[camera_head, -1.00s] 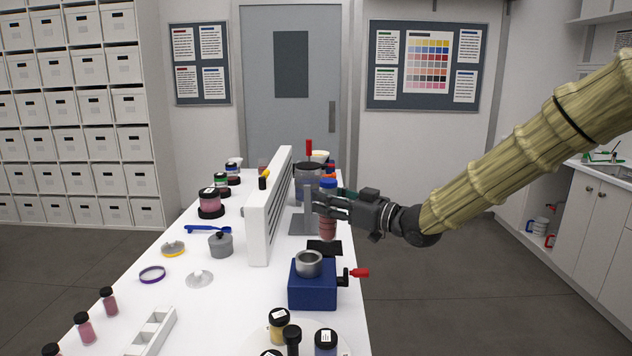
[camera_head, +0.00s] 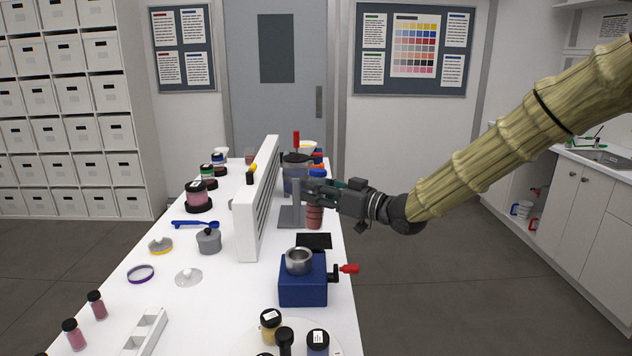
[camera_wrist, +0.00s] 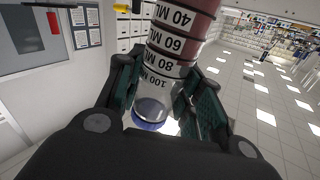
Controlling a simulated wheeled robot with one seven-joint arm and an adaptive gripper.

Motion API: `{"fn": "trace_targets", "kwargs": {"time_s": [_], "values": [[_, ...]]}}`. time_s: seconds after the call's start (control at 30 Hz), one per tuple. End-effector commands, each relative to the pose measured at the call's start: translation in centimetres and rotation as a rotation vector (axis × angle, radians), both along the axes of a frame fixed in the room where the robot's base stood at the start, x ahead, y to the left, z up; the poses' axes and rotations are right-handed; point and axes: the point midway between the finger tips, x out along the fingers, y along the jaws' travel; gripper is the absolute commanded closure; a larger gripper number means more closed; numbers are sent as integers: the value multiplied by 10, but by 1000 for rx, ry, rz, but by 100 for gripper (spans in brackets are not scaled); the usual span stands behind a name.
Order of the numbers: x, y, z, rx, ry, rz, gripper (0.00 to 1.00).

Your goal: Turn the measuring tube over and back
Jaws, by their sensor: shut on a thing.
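The measuring tube (camera_head: 314,216) hangs roughly upright above the table's right side, its blue cap at the top and reddish contents at the bottom. My gripper (camera_head: 316,192) is shut around it near the cap end and hides part of its middle. In the wrist view the tube (camera_wrist: 172,45) runs between the green-lined fingers, showing ML marks, red contents away from the cap and a clear part beside the blue cap (camera_wrist: 152,116). The tube's foot appears clear of the table, though the gap is hard to judge.
A grey stand (camera_head: 290,214) is close beside the tube. A white slotted panel (camera_head: 258,205) stands left of it. A blue block with a metal cup (camera_head: 303,285) and red handle is in front, a black pad (camera_head: 314,241) behind that. Jars stand around the table; the floor to the right is free.

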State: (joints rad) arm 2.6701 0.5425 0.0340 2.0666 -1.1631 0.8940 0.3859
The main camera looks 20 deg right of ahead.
Motion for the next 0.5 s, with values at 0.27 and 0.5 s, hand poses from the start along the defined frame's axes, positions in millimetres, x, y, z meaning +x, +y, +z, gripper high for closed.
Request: {"fn": "trace_targets", "kwargs": {"time_s": [0.27, 0.5], "values": [[4, -4, 5, 128, 109, -1, 92], [7, -8, 2, 254, 215, -1, 92]]}}
